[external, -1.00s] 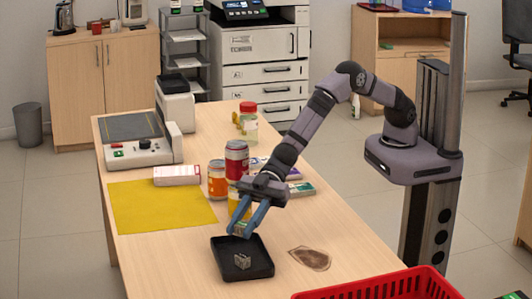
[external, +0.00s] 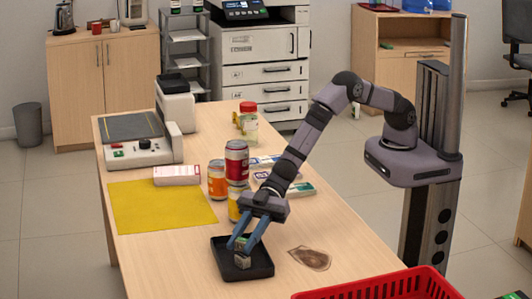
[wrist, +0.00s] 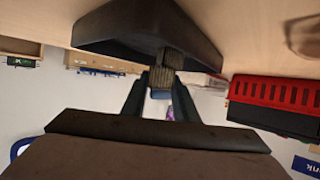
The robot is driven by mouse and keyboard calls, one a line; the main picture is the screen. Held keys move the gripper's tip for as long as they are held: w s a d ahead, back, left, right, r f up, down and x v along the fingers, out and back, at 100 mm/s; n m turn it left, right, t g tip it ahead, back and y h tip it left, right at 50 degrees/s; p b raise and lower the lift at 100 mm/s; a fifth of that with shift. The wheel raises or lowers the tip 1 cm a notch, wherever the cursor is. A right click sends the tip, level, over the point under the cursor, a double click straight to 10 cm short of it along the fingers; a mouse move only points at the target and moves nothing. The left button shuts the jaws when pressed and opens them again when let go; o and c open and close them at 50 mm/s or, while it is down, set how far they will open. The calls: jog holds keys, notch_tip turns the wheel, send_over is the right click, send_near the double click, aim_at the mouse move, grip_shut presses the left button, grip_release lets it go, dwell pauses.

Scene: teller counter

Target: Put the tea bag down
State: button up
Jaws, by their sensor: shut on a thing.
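My gripper (external: 239,247) reaches down over the black tray (external: 266,266) with its blue fingers closed on a small grey-brown block, which I take to be the tea bag (wrist: 162,78). In the wrist view it sits between the fingertips. A similar small block (external: 242,262) is in the tray, just below the fingertips; it also shows in the wrist view (wrist: 173,58), close against the held one. I cannot tell whether the two touch. The fingers partly hide the held one in the external view.
A flat brown patch (external: 310,258) lies right of the tray. A red basket (external: 385,287) is at the near right. Cans (external: 236,163) and small packets (external: 300,190) stand and lie behind the gripper. A yellow mat (external: 160,205) is at left. The table left of the tray is clear.

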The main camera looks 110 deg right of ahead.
jog(key=o, duration=1)
jog(key=shift+r, duration=0.1)
jog(key=shift+r, duration=0.25)
jog(key=v, duration=1.2)
jog(key=shift+r, duration=0.1)
